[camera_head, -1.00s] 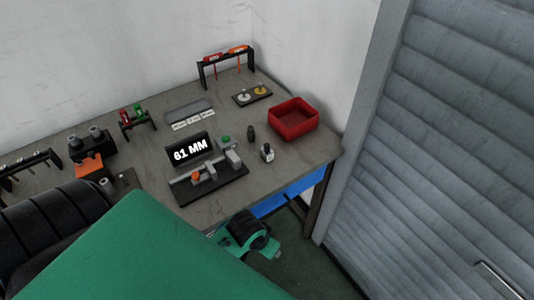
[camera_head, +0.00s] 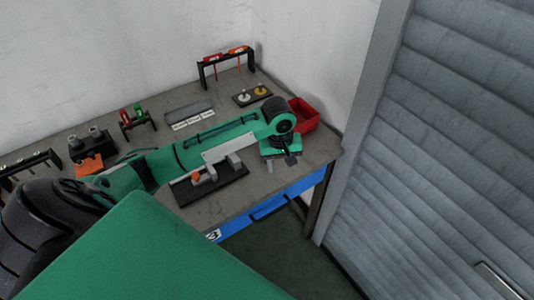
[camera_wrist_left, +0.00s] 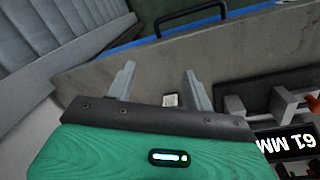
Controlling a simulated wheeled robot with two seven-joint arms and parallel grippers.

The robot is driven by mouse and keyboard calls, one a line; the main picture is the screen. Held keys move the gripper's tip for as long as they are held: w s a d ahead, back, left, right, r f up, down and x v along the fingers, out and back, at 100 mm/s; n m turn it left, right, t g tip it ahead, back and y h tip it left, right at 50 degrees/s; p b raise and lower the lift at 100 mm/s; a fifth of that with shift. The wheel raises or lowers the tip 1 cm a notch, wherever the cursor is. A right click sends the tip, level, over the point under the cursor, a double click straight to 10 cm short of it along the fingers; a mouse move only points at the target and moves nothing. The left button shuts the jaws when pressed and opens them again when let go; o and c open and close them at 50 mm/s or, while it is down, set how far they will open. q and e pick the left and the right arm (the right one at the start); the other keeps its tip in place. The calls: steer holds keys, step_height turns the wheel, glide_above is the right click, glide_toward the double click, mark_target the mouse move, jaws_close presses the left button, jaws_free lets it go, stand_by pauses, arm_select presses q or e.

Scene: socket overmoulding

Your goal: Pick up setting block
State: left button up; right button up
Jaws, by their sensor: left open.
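A small block with a pale top (camera_wrist_left: 170,100), which looks like the setting block, lies on the table in the left wrist view. It shows between the two fingers of my left gripper (camera_wrist_left: 160,85), nearer the right-hand finger. The left gripper is open and empty, its fingers on either side of the block in the picture; I cannot tell its height above the block. In the head view my left gripper (camera_head: 280,162) hangs over the table's right end, in front of the red bin, and hides the block. My right gripper is not in view.
The measuring fixture (camera_head: 212,183) stands just left of the gripper; its display (camera_wrist_left: 290,142) reads 61 MM. A red bin (camera_head: 305,116) is behind the gripper. Tool racks (camera_head: 224,68) and holders line the back. The table's front edge is close.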

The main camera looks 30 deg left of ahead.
arm_select(q)
steer(key=w+a+r+n+g, duration=0.1)
steer(key=w+a+r+n, duration=0.4)
steer(key=a+r, duration=0.4)
steer(key=shift+n+y, duration=0.4)
step_height(320, 180, down, 8)
steer(key=shift+s+r+p, duration=0.15)
steer(key=shift+r+p, duration=0.05)
steer(key=shift+p, duration=0.2)
steer(key=shift+f, duration=0.55)
steer(key=f, duration=0.1)
steer(key=f+p, duration=0.1)
steer(key=f, duration=0.2)
steer(key=shift+w+f, duration=0.15)
steer(key=shift+w, duration=0.1)
steer(key=shift+f, duration=0.4)
steer(key=shift+c, duration=0.2)
jaws_close()
